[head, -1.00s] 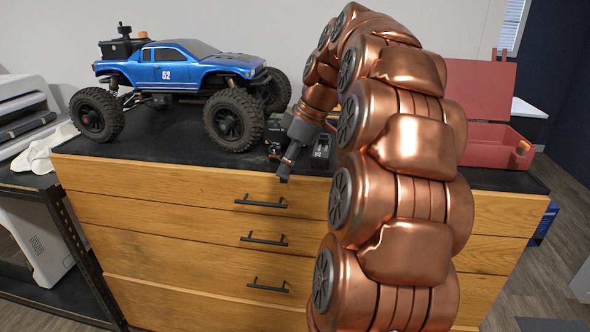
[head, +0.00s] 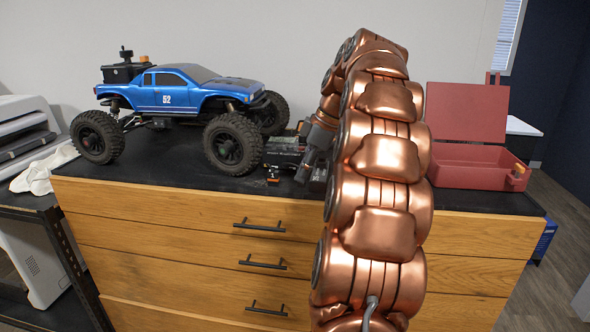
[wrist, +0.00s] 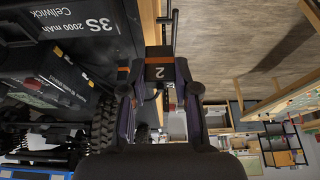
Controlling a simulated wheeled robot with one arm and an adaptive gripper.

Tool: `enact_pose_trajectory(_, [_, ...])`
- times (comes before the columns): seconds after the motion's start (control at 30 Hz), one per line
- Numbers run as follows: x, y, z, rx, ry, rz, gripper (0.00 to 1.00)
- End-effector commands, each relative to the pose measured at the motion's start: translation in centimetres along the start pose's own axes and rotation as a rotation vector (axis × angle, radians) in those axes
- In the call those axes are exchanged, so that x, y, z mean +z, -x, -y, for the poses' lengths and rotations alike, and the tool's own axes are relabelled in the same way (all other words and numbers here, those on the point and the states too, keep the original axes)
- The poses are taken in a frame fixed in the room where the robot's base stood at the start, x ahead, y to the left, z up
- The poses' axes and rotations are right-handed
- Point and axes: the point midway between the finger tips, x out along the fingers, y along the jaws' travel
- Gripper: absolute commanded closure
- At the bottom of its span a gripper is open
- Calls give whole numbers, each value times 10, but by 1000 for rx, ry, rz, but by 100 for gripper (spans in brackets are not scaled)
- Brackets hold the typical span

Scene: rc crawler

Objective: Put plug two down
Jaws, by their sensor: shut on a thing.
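Plug two (wrist: 160,72), a small dark block marked 2 with an orange band, is held between the fingers of my gripper (wrist: 158,88) in the wrist view. In the head view my gripper (head: 303,172) points down near the front edge of the black counter top (head: 190,180); the plug itself is hard to make out there. Plug one (head: 272,173), marked 1, sits on the counter just left of my gripper. I cannot tell whether plug two touches the counter.
A blue RC crawler (head: 180,92) stands on the counter at left. A battery marked 3S 2000 mAh (wrist: 75,35) lies beside my gripper in the wrist view. An open red toolbox (head: 470,170) is at right. Drawer handles (head: 260,226) stick out below the counter edge.

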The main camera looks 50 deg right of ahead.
Motion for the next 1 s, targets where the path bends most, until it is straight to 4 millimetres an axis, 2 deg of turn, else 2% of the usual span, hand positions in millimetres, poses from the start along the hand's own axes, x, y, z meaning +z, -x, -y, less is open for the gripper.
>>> enact_pose_trajectory(0.4, [-20, -14, -47, -4, -2, 1, 89])
enact_pose_trajectory(0.57, [-24, -16, -55, 0, -1, 1, 89])
enact_pose_trajectory(1.0, [-26, -22, -62, -4, -1, 0, 89])
